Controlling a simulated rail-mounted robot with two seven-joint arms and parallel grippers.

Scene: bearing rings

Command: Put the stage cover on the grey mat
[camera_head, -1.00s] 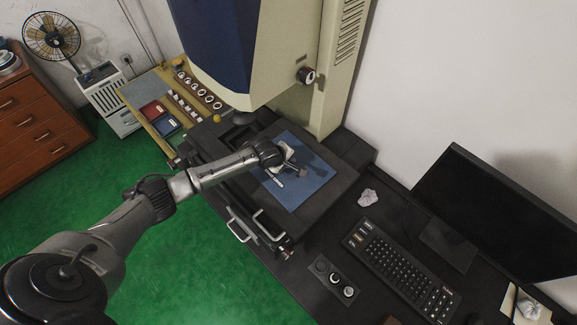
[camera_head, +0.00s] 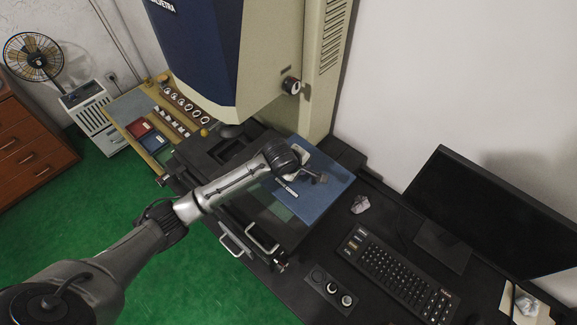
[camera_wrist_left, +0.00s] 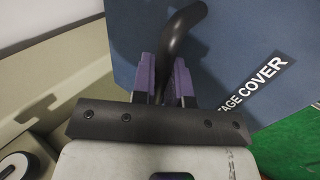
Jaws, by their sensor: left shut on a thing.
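There the cover (camera_wrist_left: 230,45) fills the upper right. My left gripper (camera_head: 312,177) is shut on the cover's dark handle (camera_wrist_left: 183,30), between its purple fingers. The cover is over the right part of the machine's dark stage, with greenish glass bared at its left. The grey mat (camera_head: 134,104) lies at the far end of the side bench, upper left. My right gripper is out of view.
The side bench also holds several rings (camera_head: 185,104), a red box (camera_head: 139,128) and a blue box (camera_head: 154,142). The machine's big head (camera_head: 215,60) hangs behind the stage.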

